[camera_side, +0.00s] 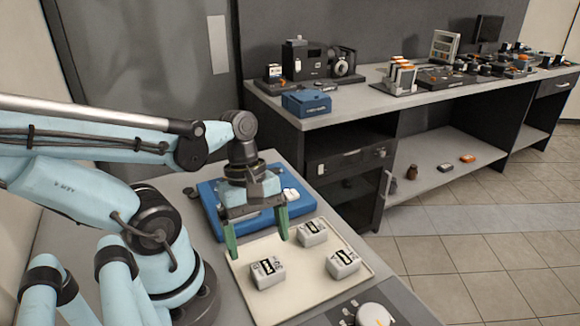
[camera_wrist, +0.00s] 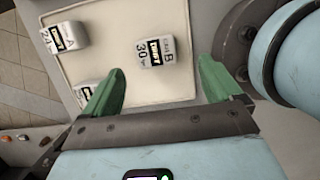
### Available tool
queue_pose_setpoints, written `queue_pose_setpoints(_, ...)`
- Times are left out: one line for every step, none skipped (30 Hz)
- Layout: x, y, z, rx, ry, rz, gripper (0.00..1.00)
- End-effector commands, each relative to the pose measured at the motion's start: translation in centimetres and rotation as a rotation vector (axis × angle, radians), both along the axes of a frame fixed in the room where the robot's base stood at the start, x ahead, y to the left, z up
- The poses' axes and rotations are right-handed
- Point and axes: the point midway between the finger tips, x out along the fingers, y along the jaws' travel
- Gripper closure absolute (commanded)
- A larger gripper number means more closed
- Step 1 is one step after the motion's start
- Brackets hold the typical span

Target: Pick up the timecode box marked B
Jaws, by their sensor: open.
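The timecode box marked B (camera_wrist: 156,53) is a white box with a black label, lying on a cream tray (camera_wrist: 107,38). In the wrist view it sits ahead of the gap between my fingertips, apart from both. In the side view it appears to be the box (camera_side: 267,272) nearest the camera, though I cannot read its letter there. My gripper (camera_side: 260,246) is open and empty above the tray's back edge; its green fingers point down. It also shows in the wrist view (camera_wrist: 161,77). A similar box marked A (camera_wrist: 66,37) lies farther left.
A third white box (camera_wrist: 85,91) lies by my left finger in the wrist view, its letter unclear. A blue tray (camera_side: 206,198) lies behind the cream one. A grey panel with a round white knob (camera_side: 373,315) is in front. A bench (camera_side: 352,98) with equipment stands behind.

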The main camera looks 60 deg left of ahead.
Motion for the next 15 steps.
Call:
queue_pose_setpoints(0.0,-0.1,-0.2,0.0,0.0,-0.001,0.08)
queue_pose_setpoints(0.0,-0.1,-0.3,0.0,0.0,-0.001,0.08)
queue_pose_setpoints(0.0,-0.1,-0.4,0.0,0.0,-0.001,0.08)
queue_pose_setpoints(0.0,-0.1,-0.5,0.0,0.0,-0.001,0.08)
queue_pose_setpoints(0.0,-0.2,-0.5,0.0,0.0,0.0,0.08)
queue_pose_setpoints(0.0,-0.2,-0.6,0.0,0.0,-0.001,0.08)
queue_pose_setpoints(0.0,-0.2,-0.7,0.0,0.0,-0.001,0.08)
queue_pose_setpoints(0.1,-0.2,-0.8,0.0,0.0,-0.001,0.08)
queue_pose_setpoints(0.1,-0.3,-1.0,0.0,0.0,-0.001,0.08)
queue_pose_setpoints(0.2,-0.4,-1.2,0.0,0.0,-0.001,0.08)
queue_pose_setpoints(0.2,-0.4,-1.4,0.0,-0.001,-0.002,0.08)
queue_pose_setpoints(0.3,-0.5,-1.6,0.0,-0.001,-0.002,0.08)
queue_pose_setpoints(0.3,-0.6,-1.9,0.0,-0.001,-0.003,0.08)
queue_pose_setpoints(0.4,-0.6,-2.1,0.0,-0.001,-0.003,0.08)
queue_pose_setpoints(0.5,-0.7,-2.3,0.0,-0.001,-0.002,0.08)
